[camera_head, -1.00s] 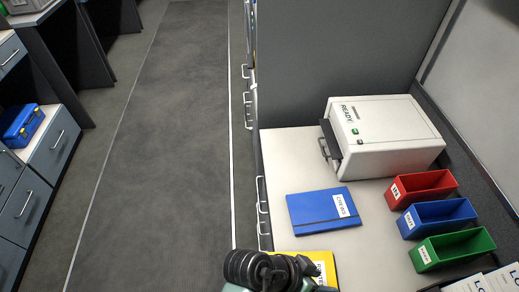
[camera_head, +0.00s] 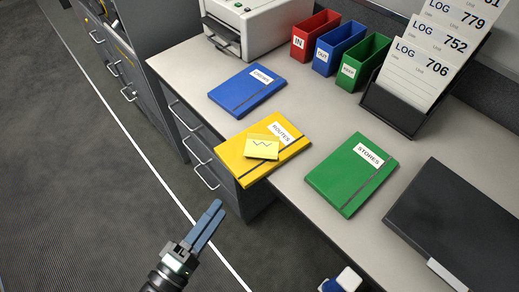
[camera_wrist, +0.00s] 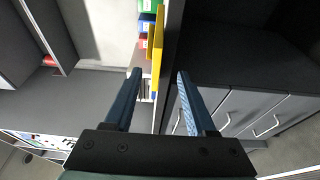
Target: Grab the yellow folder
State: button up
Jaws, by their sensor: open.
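My gripper (camera_head: 212,214) is in front of the desk, left of and apart from the folder. In the wrist view my gripper (camera_wrist: 157,75) is open and empty. There the folder (camera_wrist: 157,45) appears edge-on as a narrow yellow strip between the fingertips' directions, beyond them.
A blue folder (camera_head: 247,88) lies behind the yellow one, and a green folder (camera_head: 352,174) to its right. A black binder (camera_head: 460,225) lies at the right. Drawers with handles (camera_head: 205,160) are below the desk edge. Open floor (camera_head: 80,200) is at the left.

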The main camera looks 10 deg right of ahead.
aim_at(238, 180)
jog(key=x, duration=0.9)
jog(key=shift+w+r, duration=0.25)
jog(key=shift+w, duration=0.15)
grip_shut()
